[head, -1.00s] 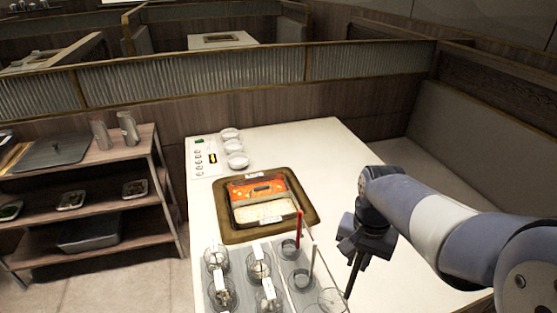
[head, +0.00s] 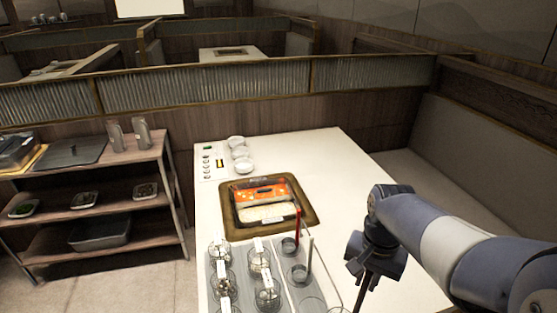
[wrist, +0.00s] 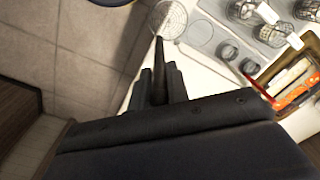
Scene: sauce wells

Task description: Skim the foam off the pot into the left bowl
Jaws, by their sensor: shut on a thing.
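The rectangular pot has an orange-red half (head: 250,193) and a pale half (head: 262,213); it also shows at the right edge of the wrist view. The pale half may be foam; I cannot tell. White bowls (head: 243,166) stand in a short row behind the pot; which is the left one is unclear. My gripper (head: 368,266) is to the right of and nearer than the pot, over the table's near right part. It is shut on a dark handle (wrist: 157,62) leading to a round mesh skimmer head (wrist: 167,17), apart from the pot.
A grey tray (wrist: 222,30) with jars and cups of sauce lies in front of the pot. A red-handled (head: 298,226) and a pale-handled ladle stand upright in cups there. A wooden shelf (head: 150,170) stands left. The table (head: 345,180) is clear right of the pot.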

